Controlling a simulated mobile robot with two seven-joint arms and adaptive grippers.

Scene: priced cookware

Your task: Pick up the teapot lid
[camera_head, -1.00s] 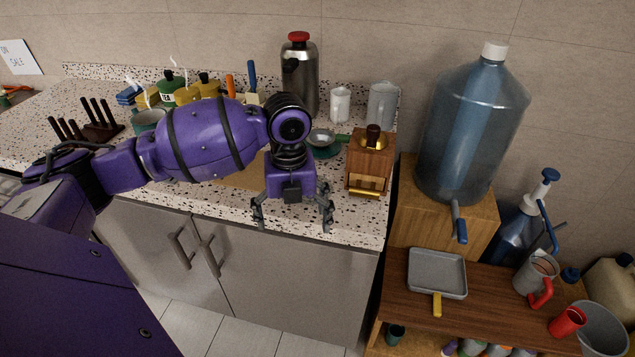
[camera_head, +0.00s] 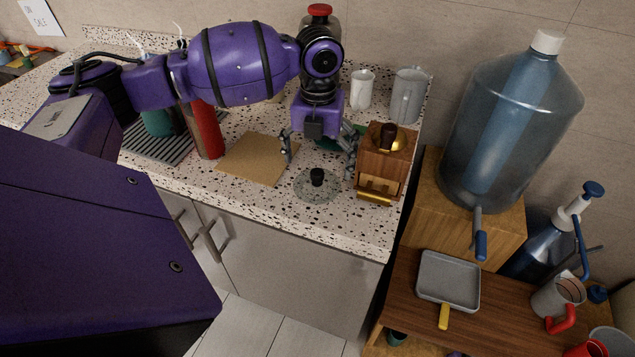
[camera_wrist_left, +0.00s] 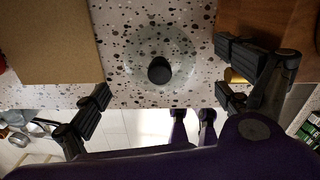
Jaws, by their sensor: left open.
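The teapot lid (camera_head: 318,189) is a clear glass disc with a black knob, lying flat on the speckled counter near its front edge. In the left wrist view the lid (camera_wrist_left: 161,71) shows between and beyond my open fingers. My left gripper (camera_head: 318,158) is open and empty, above the counter and a little behind the lid in the head view. Its fingers also show in the left wrist view (camera_wrist_left: 165,110), apart from the lid. My right gripper is in neither view.
A wooden coffee grinder (camera_head: 386,160) stands close to the right of the lid and my right-hand finger. A tan board (camera_head: 254,160) lies to the left. A grey mug (camera_head: 407,96) and a white mug (camera_head: 361,89) stand behind. The counter's front edge is near.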

